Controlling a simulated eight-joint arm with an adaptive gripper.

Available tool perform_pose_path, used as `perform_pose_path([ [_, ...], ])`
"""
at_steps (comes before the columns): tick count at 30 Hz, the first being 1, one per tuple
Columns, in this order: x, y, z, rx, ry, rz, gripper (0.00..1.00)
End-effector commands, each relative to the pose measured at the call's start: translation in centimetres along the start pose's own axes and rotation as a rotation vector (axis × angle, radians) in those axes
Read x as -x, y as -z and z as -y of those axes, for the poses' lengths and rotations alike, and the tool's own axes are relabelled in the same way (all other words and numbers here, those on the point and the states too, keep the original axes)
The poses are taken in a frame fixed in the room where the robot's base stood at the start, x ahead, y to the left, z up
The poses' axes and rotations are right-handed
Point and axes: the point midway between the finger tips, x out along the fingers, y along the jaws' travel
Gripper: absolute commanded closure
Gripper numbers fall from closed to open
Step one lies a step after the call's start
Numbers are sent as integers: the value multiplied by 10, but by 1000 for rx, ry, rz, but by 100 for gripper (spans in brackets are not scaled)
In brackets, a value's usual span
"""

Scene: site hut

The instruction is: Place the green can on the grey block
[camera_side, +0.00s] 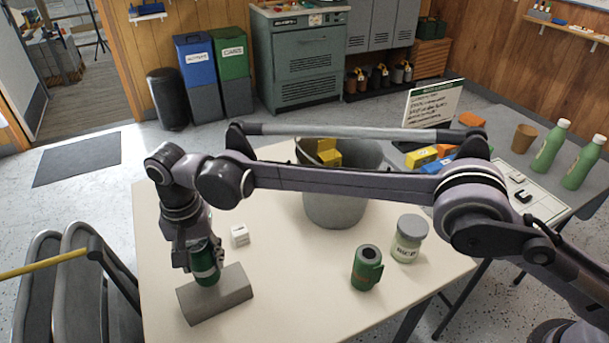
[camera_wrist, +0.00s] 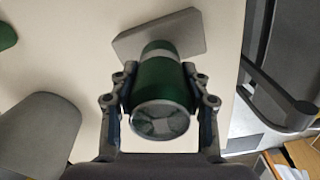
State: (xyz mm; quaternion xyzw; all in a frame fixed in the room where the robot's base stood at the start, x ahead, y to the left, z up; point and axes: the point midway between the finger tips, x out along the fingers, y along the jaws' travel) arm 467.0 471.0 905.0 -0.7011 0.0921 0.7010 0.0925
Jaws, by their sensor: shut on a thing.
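The green can (camera_side: 205,265) is upright in my gripper (camera_side: 196,255), which is shut around its sides. In the wrist view the can (camera_wrist: 160,88) sits between the two fingers of my gripper (camera_wrist: 160,82), its near end facing the camera. The grey block (camera_side: 225,298) lies on the table below the can and also shows past the can's far end in the wrist view (camera_wrist: 190,35). The can's lower end overlaps the block's top in both views. I cannot tell whether they touch.
A white cube (camera_side: 239,235) lies near the block. A dark green container (camera_side: 366,268), a labelled jar (camera_side: 408,241) and a grey bucket (camera_side: 335,208) holding yellow pieces stand to the right. The pale table (camera_side: 300,290) is clear between block and container. Chairs (camera_side: 70,270) are at the left.

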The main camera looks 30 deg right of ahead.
Motion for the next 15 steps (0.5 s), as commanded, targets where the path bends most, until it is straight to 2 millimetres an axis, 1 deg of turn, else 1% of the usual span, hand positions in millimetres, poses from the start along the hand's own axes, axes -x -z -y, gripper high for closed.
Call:
perform_pose_path([
  [1, -9, 0, 0, 0, 0, 0, 67],
  [3, -18, 0, 0, 0, 0, 0, 67],
  [6, -27, 0, 0, 0, 0, 0, 67],
  [15, -30, 0, -1, 0, 0, 0, 67],
])
